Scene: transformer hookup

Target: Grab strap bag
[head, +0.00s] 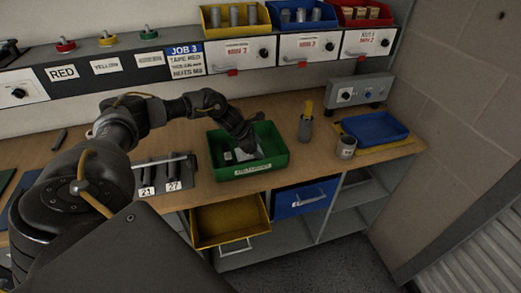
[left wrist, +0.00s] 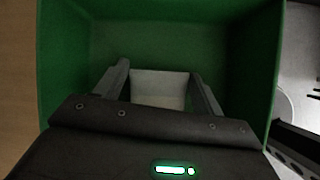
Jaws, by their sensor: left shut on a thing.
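A green bin (head: 274,163) stands on the workbench, and my left arm reaches into it from the left. My left gripper (head: 247,152) is down inside the bin. In the left wrist view my left gripper (left wrist: 160,90) is shut on a pale, flat-faced item that looks like the strap bag (left wrist: 160,88). The green bin's wall (left wrist: 60,60) surrounds the fingers there. In the head view a whitish patch of the bag (head: 242,155) shows beside the fingers; the rest is hidden. My right gripper is not in view.
A grey cup (head: 346,147), a holder with yellow-handled tools (head: 305,127) and a blue tray (head: 374,128) stand right of the bin. Below the bench, a yellow drawer (head: 230,222) is open and a blue drawer (head: 303,199) shows beside it.

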